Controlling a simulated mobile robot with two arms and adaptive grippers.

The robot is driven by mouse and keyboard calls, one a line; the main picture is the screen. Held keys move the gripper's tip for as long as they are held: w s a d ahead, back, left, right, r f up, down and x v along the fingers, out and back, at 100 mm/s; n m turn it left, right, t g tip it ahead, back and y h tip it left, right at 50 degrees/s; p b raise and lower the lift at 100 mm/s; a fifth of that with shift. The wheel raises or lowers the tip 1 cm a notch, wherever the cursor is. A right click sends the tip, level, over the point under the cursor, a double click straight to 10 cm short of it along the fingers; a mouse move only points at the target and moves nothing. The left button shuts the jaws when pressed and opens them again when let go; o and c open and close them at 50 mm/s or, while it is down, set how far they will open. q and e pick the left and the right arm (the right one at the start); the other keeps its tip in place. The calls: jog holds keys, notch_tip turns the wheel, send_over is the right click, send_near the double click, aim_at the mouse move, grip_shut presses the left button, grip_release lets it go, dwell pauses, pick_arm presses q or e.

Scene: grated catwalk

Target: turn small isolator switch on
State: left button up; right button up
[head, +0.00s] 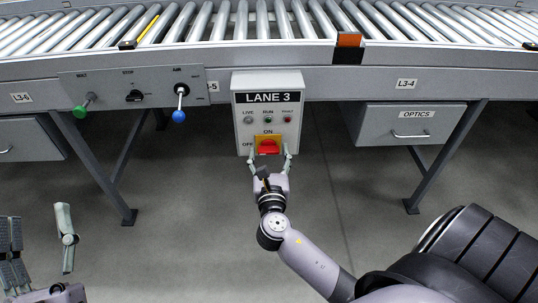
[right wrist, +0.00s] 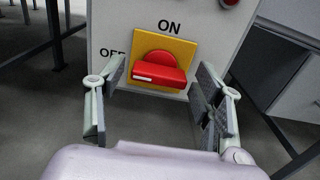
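The small isolator switch is a red handle (head: 268,147) on a yellow plate (head: 258,138), low on the grey LANE 3 box (head: 244,118). In the right wrist view the red handle (right wrist: 160,70) lies crosswise with its white mark at the left end, toward the OFF label; ON is printed above the yellow plate (right wrist: 189,48). My right gripper (head: 269,156) is open in front of the switch. In the right wrist view its fingers (right wrist: 160,82) stand left and right of the handle, apart from it. My left gripper (head: 40,240) is open and empty at the lower left.
A roller conveyor (head: 300,22) runs above. Left of the box is a panel (head: 140,76) with a green knob (head: 84,104), a black dial (head: 134,96) and a blue-tipped lever (head: 179,115). An OPTICS drawer (head: 400,135) hangs at right. The floor below is clear.

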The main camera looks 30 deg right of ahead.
jog(key=c, duration=0.9)
